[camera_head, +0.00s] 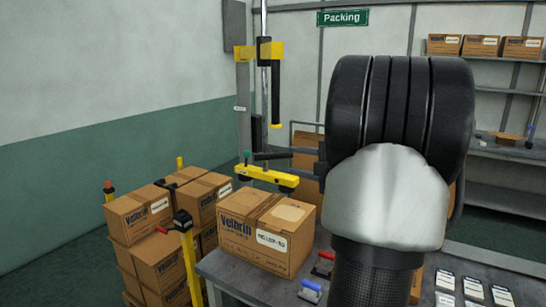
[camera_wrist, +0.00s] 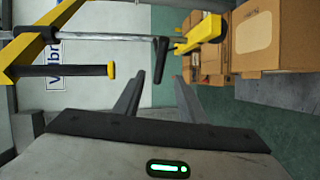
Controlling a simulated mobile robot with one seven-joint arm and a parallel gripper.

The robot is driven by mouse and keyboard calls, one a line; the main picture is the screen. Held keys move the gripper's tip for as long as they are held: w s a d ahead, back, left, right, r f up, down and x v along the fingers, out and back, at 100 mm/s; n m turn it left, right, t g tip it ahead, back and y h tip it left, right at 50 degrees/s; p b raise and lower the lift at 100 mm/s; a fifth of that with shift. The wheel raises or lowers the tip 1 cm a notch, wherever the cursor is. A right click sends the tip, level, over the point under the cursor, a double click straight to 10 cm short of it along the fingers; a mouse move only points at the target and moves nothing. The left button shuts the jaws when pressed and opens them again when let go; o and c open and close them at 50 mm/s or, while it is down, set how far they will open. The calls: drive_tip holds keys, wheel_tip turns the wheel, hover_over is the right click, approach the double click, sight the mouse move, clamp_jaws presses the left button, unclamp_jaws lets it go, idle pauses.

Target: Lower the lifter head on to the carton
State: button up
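The lifter head is a yellow bar (camera_head: 267,177) with dark pads underneath. In the head view it hangs above and slightly behind the carton (camera_head: 262,240), with a gap between them. A black handle (camera_head: 272,156) sticks out at its top. In the wrist view the yellow head (camera_wrist: 202,30) is at the upper middle, the handle (camera_wrist: 160,62) points towards me, and a carton (camera_wrist: 262,36) is at upper right. My gripper (camera_wrist: 158,78) is open, its fingertips either side of the handle's near end. Whether they touch it I cannot tell. My arm hides much of the head view's right.
The carton stands on a grey table (camera_head: 226,272) with red and blue hand tools. Stacked cartons (camera_head: 158,262) and a yellow post (camera_head: 190,262) stand at left. The lifter's mast (camera_head: 264,100) carries a yellow bracket with a hanging black bar (camera_head: 276,95). Shelves stand at right.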

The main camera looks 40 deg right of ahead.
sight(275, 157)
drive_tip(key=w, duration=0.4)
drive_tip(key=w+f, duration=0.1)
drive_tip(key=w, duration=0.3)
drive_tip(key=w+f, duration=0.1)
drive_tip(key=w, duration=0.3)
drive_tip(key=shift+p, duration=0.35)
drive_tip(key=shift+s, duration=0.1)
drive_tip(key=shift+c, duration=0.2)
drive_tip(key=shift+f, duration=0.1)
clamp_jaws()
